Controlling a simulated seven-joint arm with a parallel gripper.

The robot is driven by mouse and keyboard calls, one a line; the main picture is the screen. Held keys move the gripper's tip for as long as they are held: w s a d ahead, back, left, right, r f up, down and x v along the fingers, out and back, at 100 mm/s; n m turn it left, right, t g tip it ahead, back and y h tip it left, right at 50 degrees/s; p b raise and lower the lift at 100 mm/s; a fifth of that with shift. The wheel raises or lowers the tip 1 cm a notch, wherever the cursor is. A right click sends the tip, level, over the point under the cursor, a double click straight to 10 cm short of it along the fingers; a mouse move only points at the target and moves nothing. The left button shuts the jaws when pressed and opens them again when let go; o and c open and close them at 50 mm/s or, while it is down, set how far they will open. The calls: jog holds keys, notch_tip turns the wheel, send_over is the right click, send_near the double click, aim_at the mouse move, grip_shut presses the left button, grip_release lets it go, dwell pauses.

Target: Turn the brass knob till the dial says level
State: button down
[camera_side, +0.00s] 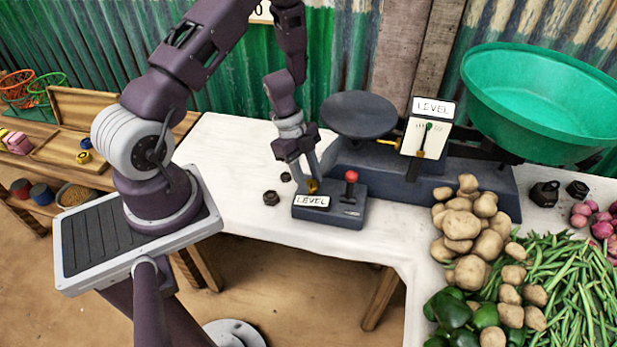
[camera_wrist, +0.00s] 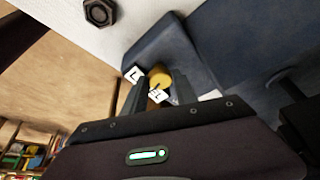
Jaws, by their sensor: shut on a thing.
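The brass knob (camera_side: 313,186) sits on top of a dark control box (camera_side: 345,212) with a LEVEL label on its front. My gripper (camera_side: 310,180) reaches down from above and is shut on the knob. In the wrist view the knob (camera_wrist: 160,78) shows yellow between the two fingers of my gripper (camera_wrist: 161,88). The dial (camera_side: 427,138) is a pale plate under a LEVEL sign on the balance. A green-tipped pointer stands on it, close to upright. I cannot tell its exact reading.
A red-topped lever (camera_side: 351,177) stands on the box just right of the knob. The balance has a dark pan (camera_side: 358,115) and a green basin (camera_side: 540,100). Dark hex weights (camera_side: 270,198) lie left of the box. Potatoes (camera_side: 465,230) and beans (camera_side: 560,280) fill the right side.

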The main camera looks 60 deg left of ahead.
jog(key=c, duration=1)
grip_release()
jog(key=v, duration=0.7)
